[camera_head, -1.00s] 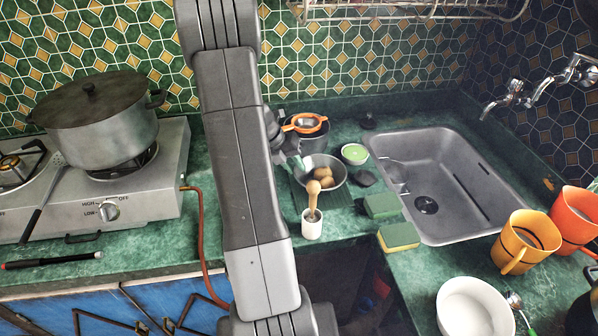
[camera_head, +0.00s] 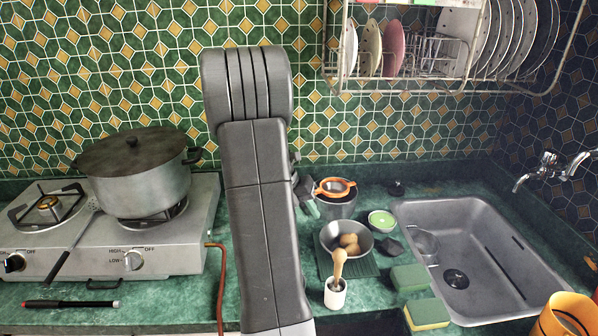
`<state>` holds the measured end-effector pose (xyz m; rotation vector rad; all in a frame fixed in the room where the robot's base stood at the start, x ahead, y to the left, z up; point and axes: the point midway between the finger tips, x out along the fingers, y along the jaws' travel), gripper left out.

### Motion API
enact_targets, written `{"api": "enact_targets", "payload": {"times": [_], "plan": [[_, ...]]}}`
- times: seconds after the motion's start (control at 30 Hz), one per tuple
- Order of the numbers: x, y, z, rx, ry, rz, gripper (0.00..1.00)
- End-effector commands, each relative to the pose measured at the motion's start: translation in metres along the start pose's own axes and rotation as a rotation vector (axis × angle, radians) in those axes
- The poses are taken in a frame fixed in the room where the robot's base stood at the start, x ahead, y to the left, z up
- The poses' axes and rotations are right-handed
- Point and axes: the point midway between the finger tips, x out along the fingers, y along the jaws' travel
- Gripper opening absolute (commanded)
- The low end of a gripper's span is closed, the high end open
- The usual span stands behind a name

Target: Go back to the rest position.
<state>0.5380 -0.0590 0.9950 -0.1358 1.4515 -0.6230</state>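My arm stands upright in the middle of the view, in front of the green tiled wall and the counter. My gripper is mostly hidden behind the arm. Only a small part of its end seems to show at the arm's right side, near the orange-rimmed strainer (camera_head: 334,188), so I cannot tell whether it is open or shut. The gas hotplate (camera_head: 100,262) is on the left, with a lidded grey pot (camera_head: 140,180) on its right burner.
A metal bowl with brown round items (camera_head: 330,238), a white cup with a wooden tool (camera_head: 335,297), and green-yellow sponges (camera_head: 427,314) stand right of my arm. The sink (camera_head: 470,250) is further right. A dish rack (camera_head: 440,85) hangs above. A red-black pen (camera_head: 70,304) lies in front of the hotplate.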

Motion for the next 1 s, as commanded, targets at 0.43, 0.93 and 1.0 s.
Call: {"api": "enact_targets", "payload": {"times": [0.43, 0.93, 1.0], "plan": [[0.081, 0.0, -0.001, 0.0, 0.006, -0.002, 0.24], [0.086, -0.014, 0.005, 0.0, -0.002, 0.001, 0.24], [0.085, -0.015, 0.005, 0.0, -0.001, 0.0, 0.24]]}}
